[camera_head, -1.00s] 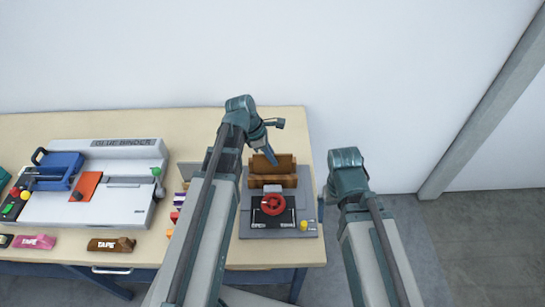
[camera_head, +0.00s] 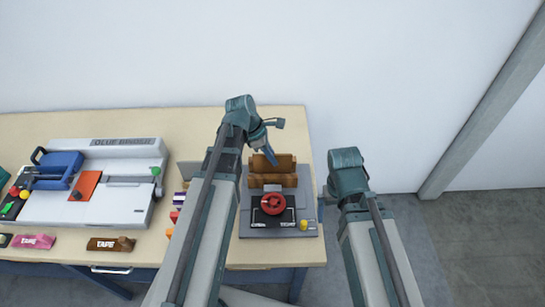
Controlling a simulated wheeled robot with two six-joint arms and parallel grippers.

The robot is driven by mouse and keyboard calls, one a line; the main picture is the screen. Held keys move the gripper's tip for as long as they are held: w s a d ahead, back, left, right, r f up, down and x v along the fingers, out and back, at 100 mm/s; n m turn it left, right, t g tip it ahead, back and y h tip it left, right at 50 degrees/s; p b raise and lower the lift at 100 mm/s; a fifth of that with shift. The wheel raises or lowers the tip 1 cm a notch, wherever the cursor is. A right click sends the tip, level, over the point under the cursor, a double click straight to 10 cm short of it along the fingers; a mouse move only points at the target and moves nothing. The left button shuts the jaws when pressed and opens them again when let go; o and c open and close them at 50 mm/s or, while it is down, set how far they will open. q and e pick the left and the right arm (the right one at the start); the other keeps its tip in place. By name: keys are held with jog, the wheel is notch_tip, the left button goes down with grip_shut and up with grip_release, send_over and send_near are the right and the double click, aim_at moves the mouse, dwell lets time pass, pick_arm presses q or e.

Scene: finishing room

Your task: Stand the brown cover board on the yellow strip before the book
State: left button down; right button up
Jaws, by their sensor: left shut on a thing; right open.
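My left gripper (camera_head: 270,156) reaches down from the upper left and is shut at the upright brown cover board (camera_head: 286,162). This brown piece stands at the back of a grey press, behind a lower brown bar (camera_head: 274,181). The arm and fingers hide part of the board, and the exact grip is small. I cannot make out the yellow strip or clearly pick out the book. My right gripper (camera_head: 321,208) is open beside the table's right edge, mostly hidden by its own arm, apart from the board.
The press has a red handwheel (camera_head: 273,203) and a yellow knob (camera_head: 304,224). A white binder machine (camera_head: 120,205) stands at the left. Tape blocks, one brown (camera_head: 110,244), lie along the front. A thin upright panel (camera_head: 186,172) stands beside my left arm. The back of the table is clear.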

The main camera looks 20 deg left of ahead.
pick_arm(q)
jog(key=shift+r+p, duration=0.55)
jog(key=shift+r, duration=0.1)
jog(key=shift+f+b, duration=0.85)
jog(key=shift+b, duration=0.05)
dwell(0.5)
jog(key=shift+r+p, duration=0.3)
jog(key=shift+p, duration=0.05)
jog(key=shift+r+p, duration=0.35)
jog(key=shift+r, duration=0.2)
jog(key=shift+f+b, duration=0.65)
jog(key=shift+f, duration=0.2)
dwell(0.6)
jog(key=c, duration=1.2)
grip_release()
jog(key=shift+c, duration=0.2)
jog(key=shift+r, duration=0.1)
